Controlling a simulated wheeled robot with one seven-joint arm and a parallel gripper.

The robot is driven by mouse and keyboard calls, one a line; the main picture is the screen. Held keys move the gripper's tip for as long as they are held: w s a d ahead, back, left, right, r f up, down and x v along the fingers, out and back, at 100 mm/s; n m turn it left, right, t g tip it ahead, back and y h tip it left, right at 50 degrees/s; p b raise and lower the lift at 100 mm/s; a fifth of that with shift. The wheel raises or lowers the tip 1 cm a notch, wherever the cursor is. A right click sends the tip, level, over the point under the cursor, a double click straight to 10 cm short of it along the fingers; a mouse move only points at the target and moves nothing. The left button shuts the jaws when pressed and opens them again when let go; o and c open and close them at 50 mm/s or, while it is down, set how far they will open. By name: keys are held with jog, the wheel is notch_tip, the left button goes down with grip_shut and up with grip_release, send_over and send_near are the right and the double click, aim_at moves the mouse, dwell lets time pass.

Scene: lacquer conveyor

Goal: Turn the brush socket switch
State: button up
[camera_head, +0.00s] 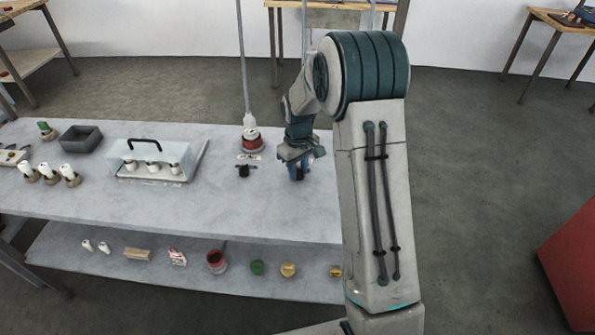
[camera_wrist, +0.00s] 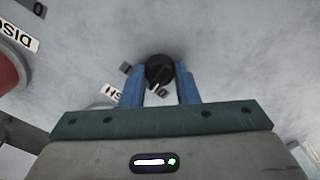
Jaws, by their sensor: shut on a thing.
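The brush socket switch is a round black knob (camera_wrist: 158,68) on the grey tabletop, in the upper middle of the wrist view. A white line on it points down and slightly left in that view. A white label (camera_wrist: 113,94), partly covered, ends in "SH" beside it. My gripper (camera_wrist: 161,82) has its two blue fingers on either side of the knob, closed on it. In the head view my gripper (camera_head: 297,172) is low at the table's right part, and the knob is mostly hidden there.
Left of my gripper, another black switch (camera_head: 244,171) sits before a red round socket (camera_head: 251,140) with a hanging cable. Further left are a clear cover with a black handle (camera_head: 145,146), a grey bin (camera_head: 81,138) and several white-topped pieces (camera_head: 50,173). A lower shelf (camera_head: 195,275) holds small items.

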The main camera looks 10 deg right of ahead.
aim_at(298, 169)
jog(key=m+b, duration=0.1)
jog(key=m, duration=0.2)
jog(key=shift+m, duration=0.3)
jog(key=shift+m+b, duration=0.3)
jog(key=shift+m, duration=1.6)
jog(key=o, duration=1)
notch_tip(298, 169, up, 14)
jog(key=shift+f, duration=0.1)
